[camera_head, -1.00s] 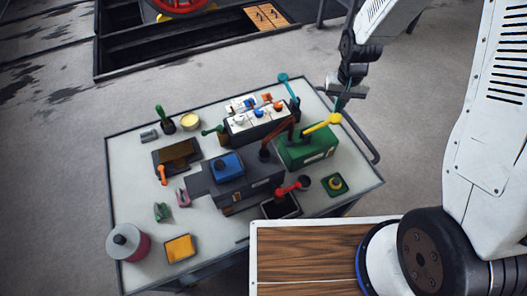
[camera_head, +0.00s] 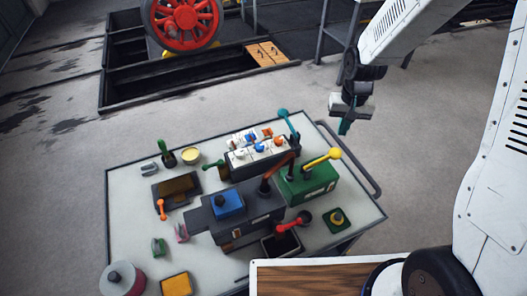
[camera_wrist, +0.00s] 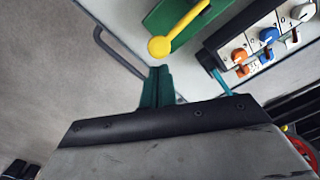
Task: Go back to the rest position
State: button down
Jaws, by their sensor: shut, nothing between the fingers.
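My gripper (camera_head: 345,126) hangs at the upper right in the head view, above and beyond the table's right corner, clear of everything on it. Its teal fingers are together and empty. In the wrist view the closed fingers (camera_wrist: 157,86) point toward the table edge. Near them are the yellow-knobbed lever (camera_wrist: 178,32) on a green box and a teal lever (camera_wrist: 219,82) beside a switch panel (camera_wrist: 266,40). In the head view the yellow lever (camera_head: 324,157) and teal lever (camera_head: 288,121) stand below and left of my gripper.
The white-topped table (camera_head: 130,206) carries several boxes, levers and small parts, including a blue block (camera_head: 229,203) and red-knobbed lever (camera_head: 299,220). A tube handle (camera_head: 358,162) rims its right side. A pit with a red wheel (camera_head: 184,20) lies behind. Open floor separates them.

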jog(key=s+d+r+n+t, duration=0.1)
jog(key=s+d+r, duration=0.2)
jog(key=s+r, duration=2)
jog(key=shift+s+r, duration=0.4)
jog(key=shift+s, duration=1.65)
